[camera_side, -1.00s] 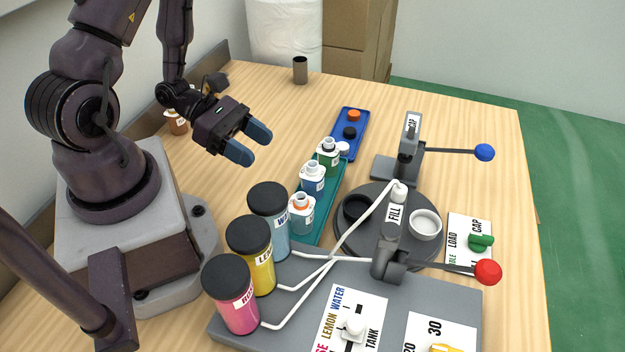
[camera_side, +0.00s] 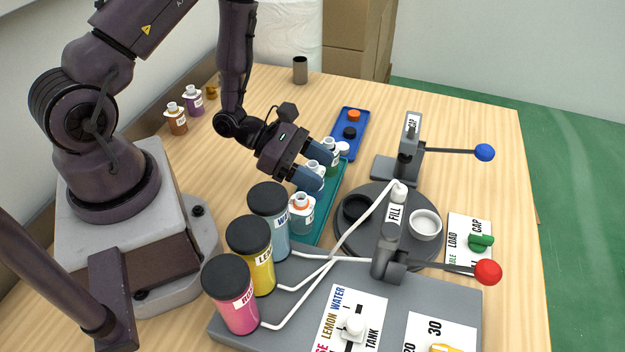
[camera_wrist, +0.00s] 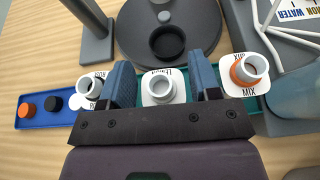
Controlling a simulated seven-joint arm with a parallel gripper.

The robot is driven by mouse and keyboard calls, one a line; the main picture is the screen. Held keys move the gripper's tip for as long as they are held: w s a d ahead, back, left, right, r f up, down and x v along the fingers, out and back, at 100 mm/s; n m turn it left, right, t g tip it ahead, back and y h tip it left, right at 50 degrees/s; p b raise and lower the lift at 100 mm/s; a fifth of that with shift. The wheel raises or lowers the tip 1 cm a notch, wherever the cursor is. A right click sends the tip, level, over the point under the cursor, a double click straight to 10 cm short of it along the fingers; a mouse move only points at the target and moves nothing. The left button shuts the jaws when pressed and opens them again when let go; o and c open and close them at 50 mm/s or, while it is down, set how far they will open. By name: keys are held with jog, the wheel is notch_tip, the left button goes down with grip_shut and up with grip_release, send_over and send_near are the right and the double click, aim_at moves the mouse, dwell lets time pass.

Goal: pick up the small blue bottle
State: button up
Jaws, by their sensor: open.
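The small blue bottle (camera_side: 313,166) is the middle of three in the teal rack (camera_side: 334,202), upright and mostly hidden by my fingers in the side view. In the wrist view, its white shoulder and open neck (camera_wrist: 160,87) show between my two blue fingers. My gripper (camera_side: 312,164) is open around it, one finger on each side; the wrist view also shows the gripper (camera_wrist: 162,82). Whether the fingers touch the bottle is not clear.
Pink, yellow and light-blue tanks (camera_side: 268,215) stand in front. The fill turntable (camera_side: 345,243) is to the right. A blue cap tray (camera_side: 360,122) lies behind.

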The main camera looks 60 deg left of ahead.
jog(key=shift+w+d+f, duration=0.25)
jog(key=shift+w+d, duration=0.15)
jog(key=c, duration=0.7)
jog(key=shift+r, duration=0.1)
